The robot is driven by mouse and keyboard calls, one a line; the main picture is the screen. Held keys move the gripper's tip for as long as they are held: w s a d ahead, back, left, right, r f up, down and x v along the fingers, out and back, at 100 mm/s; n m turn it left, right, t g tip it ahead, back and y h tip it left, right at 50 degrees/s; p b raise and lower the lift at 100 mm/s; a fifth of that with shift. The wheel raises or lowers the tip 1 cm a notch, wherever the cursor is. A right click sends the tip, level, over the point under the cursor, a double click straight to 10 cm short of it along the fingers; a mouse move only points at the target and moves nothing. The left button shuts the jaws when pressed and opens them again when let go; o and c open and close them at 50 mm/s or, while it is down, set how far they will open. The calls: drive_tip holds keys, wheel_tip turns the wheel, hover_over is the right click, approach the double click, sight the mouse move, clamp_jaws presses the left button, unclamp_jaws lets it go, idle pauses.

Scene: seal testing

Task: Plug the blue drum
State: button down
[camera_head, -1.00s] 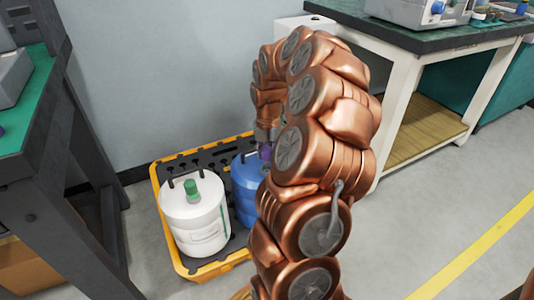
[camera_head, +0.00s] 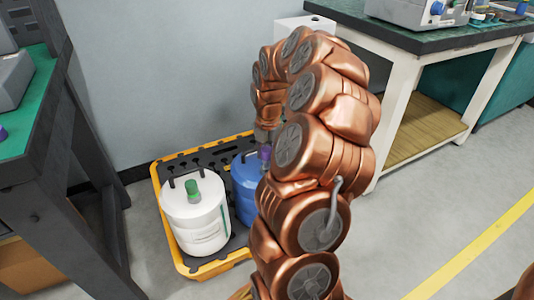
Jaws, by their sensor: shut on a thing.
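The blue drum (camera_head: 246,183) stands upright on a yellow-rimmed black tray (camera_head: 166,218), and my arm hides its right side. My gripper (camera_head: 262,138) is above the drum's top, partly hidden by my own arm. It is shut on a small purple plug (camera_head: 264,153), of which only a bit shows. The plug is over or at the drum's top; I cannot tell whether it touches the opening, which is hidden.
A white drum (camera_head: 195,222) with a green cap (camera_head: 192,190) stands left of the blue drum. A dark bench (camera_head: 45,190) with a green top is at left, and a white-legged bench (camera_head: 400,130) is at right. A wall is behind the tray.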

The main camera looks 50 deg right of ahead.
drive_tip(key=shift+f+p, duration=0.4)
drive_tip(key=shift+f, duration=1)
idle(0.4)
drive_tip(key=c, duration=0.7)
unclamp_jaws()
drive_tip(key=shift+r, duration=0.1)
wheel_tip(320, 180, up, 11)
drive_tip(key=shift+r, duration=0.1)
drive_tip(key=shift+s+r, duration=0.15)
drive_tip(key=shift+r, duration=0.15)
